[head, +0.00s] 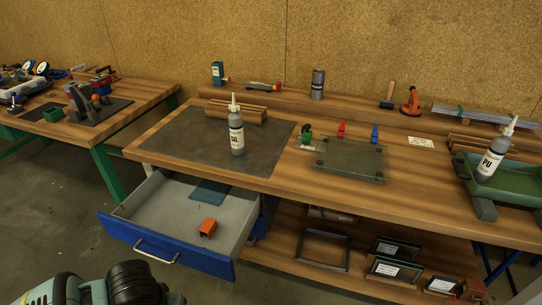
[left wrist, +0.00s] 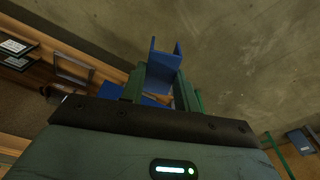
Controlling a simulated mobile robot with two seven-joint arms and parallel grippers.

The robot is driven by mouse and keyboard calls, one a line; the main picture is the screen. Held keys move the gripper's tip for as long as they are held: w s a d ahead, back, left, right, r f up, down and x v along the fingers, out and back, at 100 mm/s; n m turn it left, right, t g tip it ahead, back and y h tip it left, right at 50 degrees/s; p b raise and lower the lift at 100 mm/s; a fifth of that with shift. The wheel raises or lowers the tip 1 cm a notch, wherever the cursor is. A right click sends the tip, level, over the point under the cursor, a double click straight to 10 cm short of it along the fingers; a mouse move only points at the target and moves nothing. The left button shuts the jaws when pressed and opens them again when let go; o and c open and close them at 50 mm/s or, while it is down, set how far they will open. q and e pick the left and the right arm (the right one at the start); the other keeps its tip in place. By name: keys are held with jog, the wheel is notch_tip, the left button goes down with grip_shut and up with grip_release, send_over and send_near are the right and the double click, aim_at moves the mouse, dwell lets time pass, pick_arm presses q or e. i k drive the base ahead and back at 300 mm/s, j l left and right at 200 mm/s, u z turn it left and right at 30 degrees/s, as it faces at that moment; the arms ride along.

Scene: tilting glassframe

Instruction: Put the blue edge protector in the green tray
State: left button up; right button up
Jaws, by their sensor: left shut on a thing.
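The blue edge protector (left wrist: 164,66), a small channel-shaped piece, is between the green fingers of my left gripper (left wrist: 160,88) in the left wrist view. The gripper is shut on it and the piece sticks out past the fingertips, with concrete floor behind. In the head view, part of my left arm shows at the bottom left, but the gripper and the blue protector are not seen there. The green tray (head: 515,192) is at the right end of the workbench. A white-and-grey PU bottle (head: 491,160) leans in or against it. My right gripper is not seen.
A blue-fronted drawer (head: 165,243) stands open, holding an orange bracket (head: 208,228) and a teal sheet. On the bench are a SIL bottle (head: 236,135), a glass pane (head: 350,160) and small clamps. Framed panes stand on the lower shelf (head: 285,255).

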aim_at(523, 187)
jog(key=z, duration=0.6)
jog(key=i+l, duration=0.1)
jog(key=l, duration=1.75)
jog(key=i+l, duration=0.15)
jog(key=l, duration=0.8)
jog(key=i+l, duration=0.1)
jog(key=l, duration=0.8)
